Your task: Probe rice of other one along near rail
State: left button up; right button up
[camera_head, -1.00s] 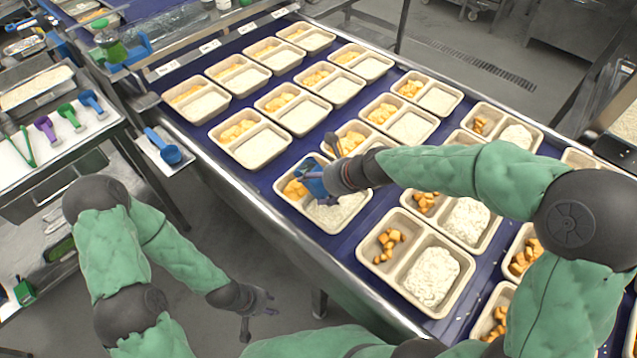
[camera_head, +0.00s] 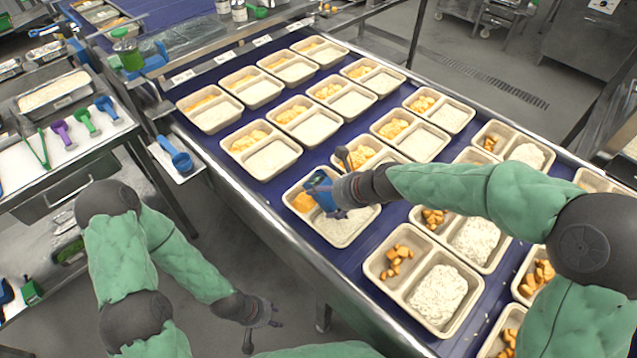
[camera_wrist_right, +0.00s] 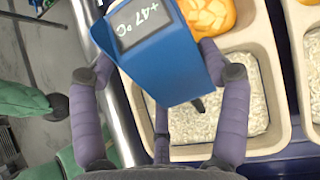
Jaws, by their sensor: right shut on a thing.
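My right gripper (camera_head: 333,194) is shut on a blue probe thermometer (camera_head: 321,189), held over a beige two-compartment tray (camera_head: 345,243) beside the near rail. In the right wrist view the thermometer (camera_wrist_right: 165,50) sits between the fingers, its dark display reading +47°C. A short dark tip shows below its body, over the white rice (camera_wrist_right: 185,125); I cannot tell whether it enters the rice. Orange pieces (camera_wrist_right: 208,14) fill the other compartment. My left gripper (camera_head: 262,325) is open and empty, low over the floor, away from the belt.
Other trays stand along the blue belt, including one (camera_head: 368,268) with rice and orange cubes nearer me and one (camera_head: 228,146) farther up the near rail. A blue scoop (camera_head: 178,158) lies on a side shelf. The metal rail (camera_head: 262,223) edges the belt.

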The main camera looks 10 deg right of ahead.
aim_at(328, 196)
jog(key=shift+r, duration=0.1)
dwell(0.5)
notch_tip(328, 196, up, 9)
jog(key=p, duration=1)
